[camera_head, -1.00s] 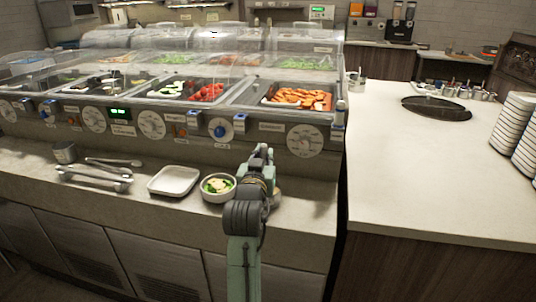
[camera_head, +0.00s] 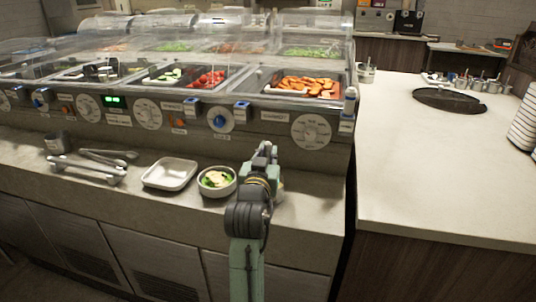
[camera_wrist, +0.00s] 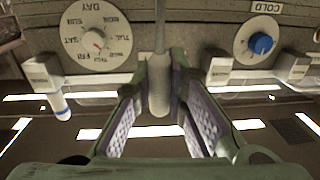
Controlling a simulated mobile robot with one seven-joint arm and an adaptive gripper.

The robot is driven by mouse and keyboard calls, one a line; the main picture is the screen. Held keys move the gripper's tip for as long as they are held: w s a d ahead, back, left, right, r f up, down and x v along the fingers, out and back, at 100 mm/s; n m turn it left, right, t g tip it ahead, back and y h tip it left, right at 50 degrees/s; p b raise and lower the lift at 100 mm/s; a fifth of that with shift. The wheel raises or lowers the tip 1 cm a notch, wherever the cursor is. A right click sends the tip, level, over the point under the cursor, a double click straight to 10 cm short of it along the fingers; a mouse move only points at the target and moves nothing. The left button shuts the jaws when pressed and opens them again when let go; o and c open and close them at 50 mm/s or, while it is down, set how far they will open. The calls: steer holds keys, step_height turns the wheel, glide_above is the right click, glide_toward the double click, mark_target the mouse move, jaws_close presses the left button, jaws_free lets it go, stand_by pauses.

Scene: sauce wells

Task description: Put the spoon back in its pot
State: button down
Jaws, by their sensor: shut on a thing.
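My gripper (camera_wrist: 158,110) is shut on the grey handle of what looks like the spoon (camera_wrist: 158,82). In the wrist view the handle stands upright between the two pads, with a thin shaft running up out of the picture. In the head view my gripper (camera_head: 264,155) is in front of the buffet's lower panel, right of a small bowl; the spoon cannot be made out there. Several small metal pots (camera_head: 475,84) stand at the back of the right counter, some with handles sticking out. I cannot tell which pot is the spoon's.
The buffet (camera_head: 310,130) with a clear cover fills the back left. On its ledge are a bowl of food (camera_head: 217,181), a white dish (camera_head: 169,174), tongs (camera_head: 85,168) and a metal cup (camera_head: 57,142). The right counter (camera_head: 430,170) is mostly clear, with a dark round inset (camera_head: 450,100) and stacked plates (camera_head: 525,125).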

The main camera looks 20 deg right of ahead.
steer(key=c, duration=1.6)
jaws_free()
steer(key=shift+f, duration=0.1)
steer(key=p+v, duration=0.6)
steer(key=v, duration=0.6)
steer(key=shift+r, duration=0.2)
